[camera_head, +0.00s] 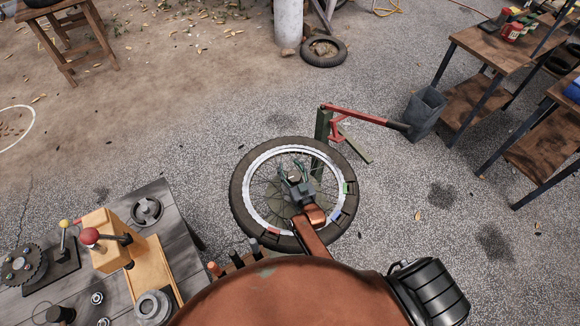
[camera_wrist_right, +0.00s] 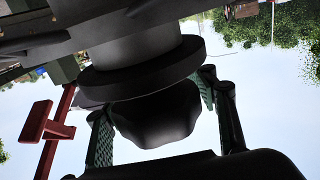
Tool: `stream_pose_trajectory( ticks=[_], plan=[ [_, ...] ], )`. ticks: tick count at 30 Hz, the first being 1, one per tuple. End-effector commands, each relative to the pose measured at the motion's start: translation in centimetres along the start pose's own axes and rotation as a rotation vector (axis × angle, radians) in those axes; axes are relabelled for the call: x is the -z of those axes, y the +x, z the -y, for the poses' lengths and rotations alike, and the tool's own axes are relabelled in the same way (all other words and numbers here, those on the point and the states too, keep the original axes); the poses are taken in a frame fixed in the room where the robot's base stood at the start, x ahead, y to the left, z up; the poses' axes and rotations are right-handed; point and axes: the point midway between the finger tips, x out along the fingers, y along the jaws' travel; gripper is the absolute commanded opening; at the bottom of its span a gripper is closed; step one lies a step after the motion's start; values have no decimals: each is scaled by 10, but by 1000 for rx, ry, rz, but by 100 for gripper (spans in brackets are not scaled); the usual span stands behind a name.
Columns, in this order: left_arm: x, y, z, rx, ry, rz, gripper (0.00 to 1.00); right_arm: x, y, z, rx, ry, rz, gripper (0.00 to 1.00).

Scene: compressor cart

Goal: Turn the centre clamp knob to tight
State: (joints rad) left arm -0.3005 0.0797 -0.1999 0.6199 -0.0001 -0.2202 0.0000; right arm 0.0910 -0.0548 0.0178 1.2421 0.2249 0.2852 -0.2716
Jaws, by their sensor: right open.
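A spoked wheel with a dark tyre (camera_head: 240,196) lies flat on a green stand (camera_head: 322,125). The centre clamp knob is mostly hidden by my gripper in the head view. In the right wrist view the knob (camera_wrist_right: 155,118) is a dark, lobed shape below a round dark flange (camera_wrist_right: 145,72). My right gripper (camera_head: 296,174) is over the wheel's hub. Its green-padded fingers (camera_wrist_right: 158,108) stand open on either side of the knob. Whether the pads touch it, I cannot tell. My left gripper is not in view.
A red lever arm (camera_head: 352,112) with a dark handle reaches right from the stand toward a grey bin (camera_head: 425,110). A workbench (camera_head: 180,225) with a wooden block and round parts stands at lower left. Wooden tables (camera_head: 480,50) stand at right. The ground beyond the wheel is mostly free.

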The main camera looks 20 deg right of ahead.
Motion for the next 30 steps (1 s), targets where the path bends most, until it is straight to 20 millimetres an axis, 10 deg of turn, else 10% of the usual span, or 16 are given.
stream_pose_trajectory(
  ticks=[30],
  plan=[
    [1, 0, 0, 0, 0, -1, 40, 1, -75, 0, 0, 0, -1, 49]
  ],
)
